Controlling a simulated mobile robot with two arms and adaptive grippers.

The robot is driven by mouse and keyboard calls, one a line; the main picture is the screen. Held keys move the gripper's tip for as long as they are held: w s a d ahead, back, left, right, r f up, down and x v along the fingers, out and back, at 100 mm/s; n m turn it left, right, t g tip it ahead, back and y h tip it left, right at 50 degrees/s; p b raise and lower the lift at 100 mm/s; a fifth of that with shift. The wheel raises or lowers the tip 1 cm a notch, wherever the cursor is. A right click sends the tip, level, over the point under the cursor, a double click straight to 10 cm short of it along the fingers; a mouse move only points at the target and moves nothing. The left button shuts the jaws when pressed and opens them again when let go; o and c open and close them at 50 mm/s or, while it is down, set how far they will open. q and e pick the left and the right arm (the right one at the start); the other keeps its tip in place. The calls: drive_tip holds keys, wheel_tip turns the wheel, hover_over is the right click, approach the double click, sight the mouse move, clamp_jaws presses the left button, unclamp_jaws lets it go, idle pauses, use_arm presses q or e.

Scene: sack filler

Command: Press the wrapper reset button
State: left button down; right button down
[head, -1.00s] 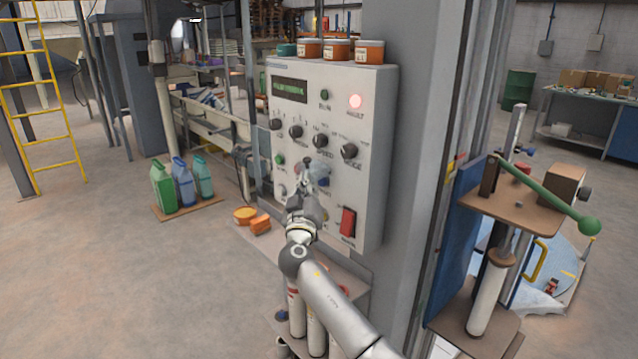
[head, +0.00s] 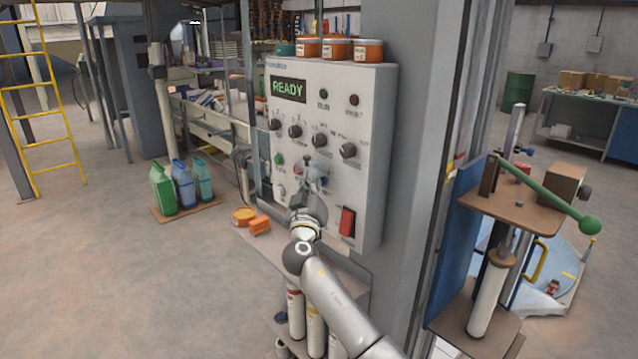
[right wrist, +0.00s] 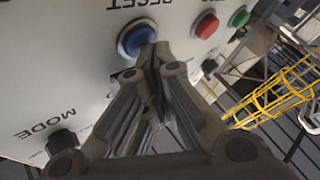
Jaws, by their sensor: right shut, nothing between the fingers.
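The wrapper's control panel (head: 330,130) is a light grey box on a post. Its display (head: 288,90) reads READY in green, and the fault lamp (head: 354,100) is dark red and unlit. The blue reset button (right wrist: 137,38) shows in the right wrist view beside an upside-down RESET label; in the head view it is mostly hidden by my gripper. My right gripper (right wrist: 154,55) is shut and empty, with its tips at the edge of the blue button; I cannot tell whether they touch it. It also shows in front of the panel in the head view (head: 311,172). My left gripper is out of view.
A red button (right wrist: 205,26) and a green button (right wrist: 239,17) sit beside the blue one. A mode knob (right wrist: 62,143) and a red rocker switch (head: 347,222) are also on the panel. Several orange jars (head: 336,48) stand on top. A lever press (head: 515,205) stands at right.

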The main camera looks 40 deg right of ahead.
drive_tip(key=shift+a, duration=0.1)
drive_tip(key=shift+a+b, duration=0.45)
drive_tip(key=shift+a, duration=0.4)
drive_tip(key=a, duration=0.1)
drive_tip(key=a+b, duration=0.1)
drive_tip(key=a, duration=0.3)
drive_tip(key=shift+s+b, duration=0.25)
drive_tip(key=shift+b, duration=0.15)
idle(0.5)
